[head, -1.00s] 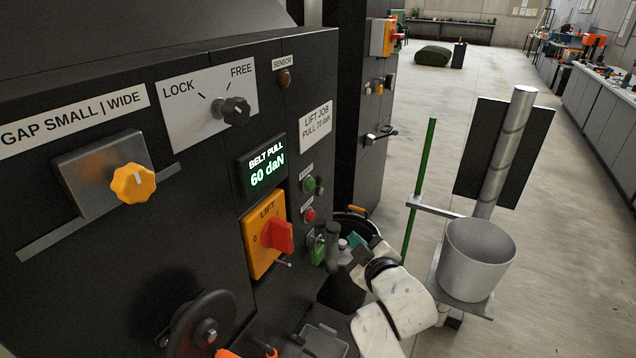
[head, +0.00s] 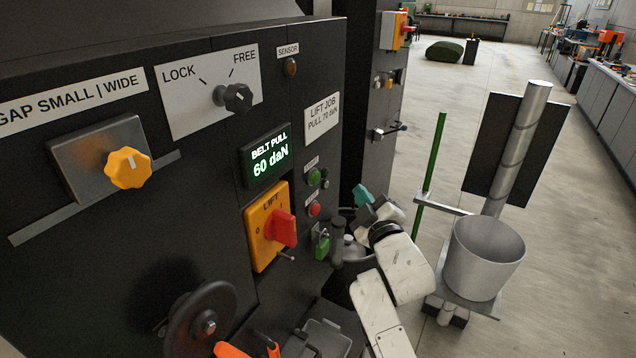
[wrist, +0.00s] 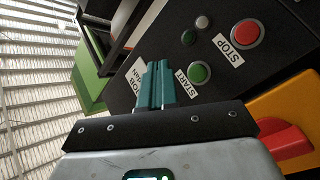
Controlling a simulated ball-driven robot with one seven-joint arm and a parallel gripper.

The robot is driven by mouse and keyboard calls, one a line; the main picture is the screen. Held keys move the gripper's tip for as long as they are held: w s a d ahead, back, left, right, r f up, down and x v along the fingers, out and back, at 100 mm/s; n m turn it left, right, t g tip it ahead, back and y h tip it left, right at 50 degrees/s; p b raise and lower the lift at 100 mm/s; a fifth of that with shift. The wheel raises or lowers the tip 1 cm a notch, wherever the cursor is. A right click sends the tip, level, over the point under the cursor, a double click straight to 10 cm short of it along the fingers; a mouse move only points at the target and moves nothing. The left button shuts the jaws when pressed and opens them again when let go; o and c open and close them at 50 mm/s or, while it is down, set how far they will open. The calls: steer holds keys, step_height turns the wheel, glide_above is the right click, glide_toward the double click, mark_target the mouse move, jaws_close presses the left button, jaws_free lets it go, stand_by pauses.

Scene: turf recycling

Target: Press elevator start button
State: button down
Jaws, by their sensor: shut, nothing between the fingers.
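The green start button (head: 314,178) is on the black panel of the machine, just above the red stop button (head: 314,209). In the wrist view the green button (wrist: 200,73) has a START label beside it, and the red button (wrist: 245,34) has a STOP label. My gripper (head: 361,195) is to the right of the buttons in the head view. Its teal fingers (wrist: 157,85) are shut together and empty. In the wrist view they are left of the green button; no contact shows.
An orange lift switch (head: 262,236) with a red handle and a green padlock (head: 321,247) are below the buttons. A belt pull display (head: 268,157) reads 60 daN. A metal bucket (head: 487,260) on a stand and a green pole (head: 433,155) are to the right.

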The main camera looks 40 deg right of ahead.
mark_target(317, 178)
steer(key=w+a+b, duration=0.2)
steer(key=w+b, duration=0.2)
steer(key=w, duration=0.2)
steer(key=shift+w+a+b, duration=0.25)
steer(key=shift+w+b, duration=0.05)
steer(key=shift+w, duration=0.1)
steer(key=shift+w+f, duration=0.1)
steer(key=shift+w, duration=0.05)
stand_by(1.7)
steer(key=shift+w+a, duration=0.1)
steer(key=shift+w, duration=0.15)
steer(key=shift+w+a+b, duration=0.2)
steer(key=shift+w+b, duration=0.25)
steer(key=shift+b, duration=0.05)
stand_by(0.6)
steer(key=shift+s, duration=0.15)
stand_by(0.3)
steer(key=shift+s+d+p, duration=0.3)
steer(key=shift+s+p, duration=0.3)
steer(key=shift+s, duration=0.1)
